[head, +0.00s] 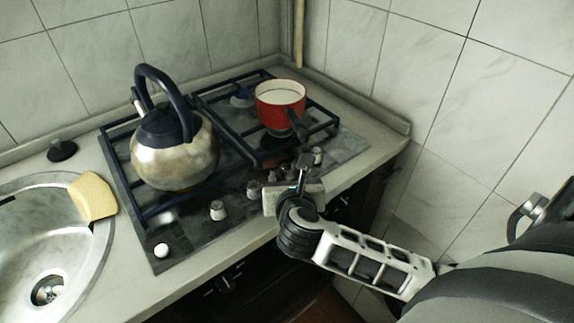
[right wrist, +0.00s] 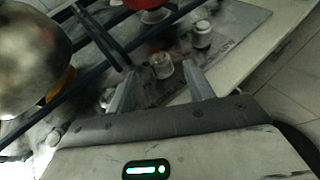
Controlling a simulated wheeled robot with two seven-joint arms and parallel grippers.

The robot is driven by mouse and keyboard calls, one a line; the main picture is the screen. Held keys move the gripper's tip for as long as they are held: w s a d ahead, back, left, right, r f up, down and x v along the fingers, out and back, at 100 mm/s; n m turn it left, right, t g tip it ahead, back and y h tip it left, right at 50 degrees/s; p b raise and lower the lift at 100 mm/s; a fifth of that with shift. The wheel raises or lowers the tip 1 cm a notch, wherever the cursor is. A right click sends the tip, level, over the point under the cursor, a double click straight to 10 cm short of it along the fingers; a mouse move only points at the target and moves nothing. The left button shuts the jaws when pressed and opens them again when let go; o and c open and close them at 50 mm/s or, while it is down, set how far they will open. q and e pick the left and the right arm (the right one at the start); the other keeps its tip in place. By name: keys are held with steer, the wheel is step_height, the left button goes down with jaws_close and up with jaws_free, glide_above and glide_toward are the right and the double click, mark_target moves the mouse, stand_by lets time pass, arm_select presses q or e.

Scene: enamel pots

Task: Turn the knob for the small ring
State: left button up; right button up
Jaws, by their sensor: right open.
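The hob's control knobs stand in a row along its front right edge: one knob (head: 217,209) toward the left, another (head: 254,189) nearer the middle, and one (head: 317,154) at the right end. My right gripper (head: 303,164) is over the right part of this row, open and empty. In the right wrist view, a pale knob (right wrist: 162,66) shows between and just beyond the fingertips, with no clear contact. Another knob (right wrist: 202,36) stands beyond it. A burner (head: 241,97) shows at the back of the hob. Which knob serves the small ring cannot be told. My left gripper is not in view.
A steel kettle (head: 175,155) stands on the left grate. A red pot (head: 281,104) with pale contents sits on the right grate, its dark handle pointing toward my gripper. A sink (head: 30,235) with a yellow sponge (head: 93,196) is at left. A tiled wall closes the back.

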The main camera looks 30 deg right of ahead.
mark_target(288, 170)
steer(key=x, duration=0.6)
steer(key=shift+w+d+f, duration=0.1)
steer(key=shift+c, duration=0.3)
steer(key=c, duration=0.9)
